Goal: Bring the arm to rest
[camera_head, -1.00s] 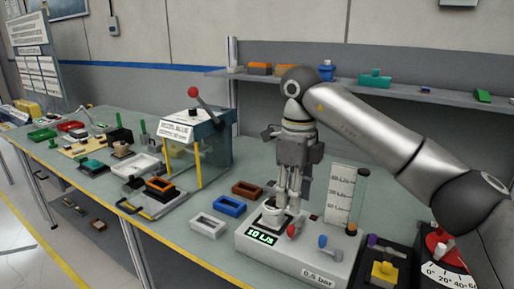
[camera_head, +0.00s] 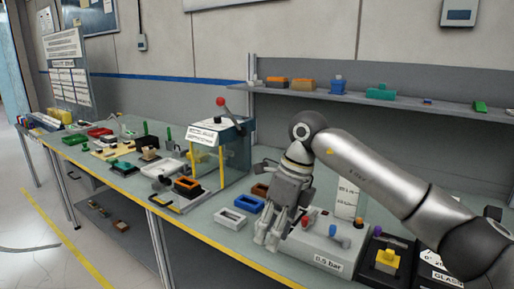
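My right gripper (camera_head: 268,240) hangs from my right arm with its fingers pointing down, in front of the left end of the white dashboard module (camera_head: 318,246) marked 0.5 bar. Its fingertips look a little apart, with nothing seen between them. The gripper and wrist hide the module's left part, including its display. My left arm and gripper are not in view.
A white frame (camera_head: 230,218) and a blue frame (camera_head: 249,203) lie just left of the gripper. The glass-sided box (camera_head: 220,152) with a red-knobbed lever stands behind them. A black unit with a yellow block (camera_head: 387,257) is at right. A shelf (camera_head: 430,103) runs behind.

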